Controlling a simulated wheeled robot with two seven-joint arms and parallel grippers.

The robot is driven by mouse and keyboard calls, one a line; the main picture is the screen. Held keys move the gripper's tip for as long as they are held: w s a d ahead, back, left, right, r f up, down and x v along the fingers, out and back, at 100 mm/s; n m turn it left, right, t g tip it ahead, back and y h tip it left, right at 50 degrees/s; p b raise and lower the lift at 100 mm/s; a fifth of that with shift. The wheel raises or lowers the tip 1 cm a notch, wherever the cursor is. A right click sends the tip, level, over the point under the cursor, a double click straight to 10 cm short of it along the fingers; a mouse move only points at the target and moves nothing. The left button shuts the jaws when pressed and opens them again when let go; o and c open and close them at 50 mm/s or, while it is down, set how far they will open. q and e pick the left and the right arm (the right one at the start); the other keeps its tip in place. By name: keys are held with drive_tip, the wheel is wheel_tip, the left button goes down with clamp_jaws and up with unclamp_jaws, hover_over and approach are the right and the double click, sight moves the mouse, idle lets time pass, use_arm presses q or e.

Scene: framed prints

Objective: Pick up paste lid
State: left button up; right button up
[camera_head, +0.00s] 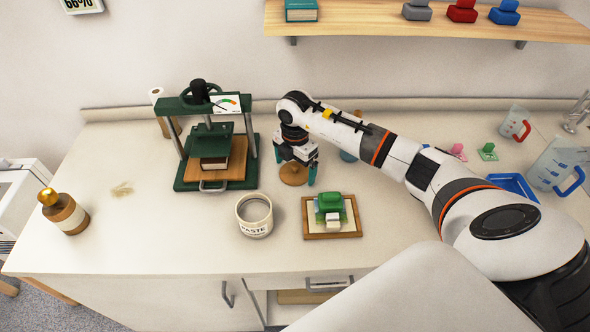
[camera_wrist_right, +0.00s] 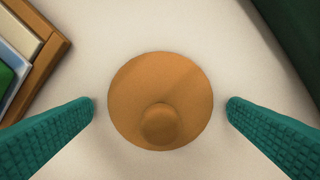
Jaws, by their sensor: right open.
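The paste lid (camera_head: 293,174) is a round, brown wooden disc with a small knob. It lies flat on the worktop, right of the green press. In the right wrist view the lid (camera_wrist_right: 160,85) sits between the two teal fingers. My right gripper (camera_head: 298,180) is open around the lid, with a gap on each side; in the wrist view the gripper (camera_wrist_right: 160,112) touches neither edge. The paste jar (camera_head: 254,216), a white tub labelled PASTE, stands uncovered in front and to the left of the lid. My left gripper does not show.
A green press (camera_head: 250,158) stands left of the lid. A wooden frame (camera_head: 345,232) with a green-topped block lies in front of it. A blue tray (camera_head: 512,184) and measuring jugs (camera_head: 560,165) are at the right. The worktop's left front (camera_head: 150,240) is clear.

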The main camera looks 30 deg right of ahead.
drive_tip(key=c, duration=1)
drive_tip(key=shift+r, duration=0.1)
